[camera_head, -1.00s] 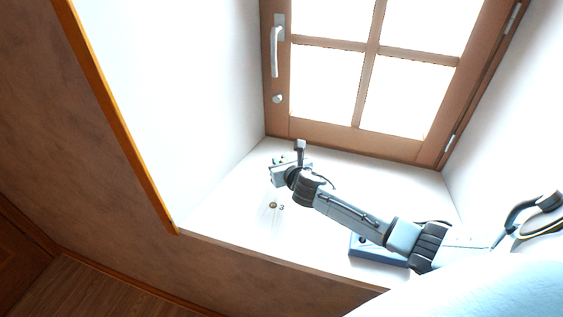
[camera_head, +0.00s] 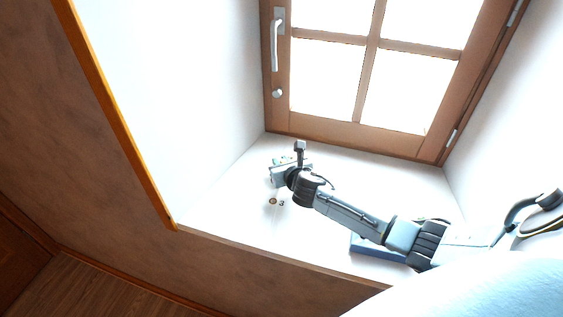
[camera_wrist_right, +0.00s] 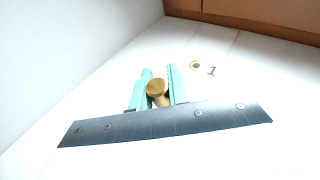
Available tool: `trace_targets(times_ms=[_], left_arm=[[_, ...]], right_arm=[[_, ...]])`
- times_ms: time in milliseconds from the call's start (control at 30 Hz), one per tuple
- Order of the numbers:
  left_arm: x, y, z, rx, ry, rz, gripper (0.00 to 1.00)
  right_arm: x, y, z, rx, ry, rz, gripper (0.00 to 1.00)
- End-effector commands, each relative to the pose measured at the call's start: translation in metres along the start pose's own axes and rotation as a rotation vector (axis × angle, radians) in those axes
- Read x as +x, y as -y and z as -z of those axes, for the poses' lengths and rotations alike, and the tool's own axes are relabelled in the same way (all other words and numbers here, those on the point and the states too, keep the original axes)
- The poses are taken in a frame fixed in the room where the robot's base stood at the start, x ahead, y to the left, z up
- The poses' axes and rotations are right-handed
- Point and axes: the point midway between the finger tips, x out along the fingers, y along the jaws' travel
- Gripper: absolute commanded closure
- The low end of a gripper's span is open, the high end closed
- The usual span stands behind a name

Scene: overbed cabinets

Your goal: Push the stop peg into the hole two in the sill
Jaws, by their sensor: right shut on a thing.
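My right gripper (camera_head: 281,160) is over the white window sill (camera_head: 235,212). In the right wrist view its two green fingers (camera_wrist_right: 159,88) are shut on the brass stop peg (camera_wrist_right: 157,88), whose round end faces the camera. The peg's lower end and hole two are hidden, so I cannot tell whether the peg is in the hole. A hole marked 3 (camera_head: 272,201) shows in the head view on the near side of the gripper. My left gripper is not in view.
The brown window frame (camera_head: 350,134) with its handle (camera_head: 274,45) stands behind the sill. A white wall (camera_head: 205,120) bounds the left. A blue box-like thing (camera_head: 375,250) sits under my right forearm. The sill's front-left part is clear.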

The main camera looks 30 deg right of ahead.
Motion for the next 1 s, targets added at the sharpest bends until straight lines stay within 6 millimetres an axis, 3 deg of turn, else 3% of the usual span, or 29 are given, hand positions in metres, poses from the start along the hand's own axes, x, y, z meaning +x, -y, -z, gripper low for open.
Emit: trace_targets(times_ms=[667, 700, 800, 900, 1000], left_arm=[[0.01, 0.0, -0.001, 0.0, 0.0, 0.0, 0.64], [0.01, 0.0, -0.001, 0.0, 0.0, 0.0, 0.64], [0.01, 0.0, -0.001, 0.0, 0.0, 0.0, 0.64], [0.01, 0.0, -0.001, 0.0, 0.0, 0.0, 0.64], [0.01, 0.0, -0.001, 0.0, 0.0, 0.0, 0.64]], right_arm=[[0.005, 0.0, 0.013, -0.001, 0.0, 0.0, 1.0], [0.006, 0.0, 0.013, -0.001, 0.0, 0.0, 0.81], [0.005, 0.0, 0.013, -0.001, 0.0, -0.001, 0.68], [0.005, 0.0, 0.013, -0.001, 0.0, -0.001, 0.57], [0.005, 0.0, 0.013, -0.001, 0.0, 0.0, 0.57]])
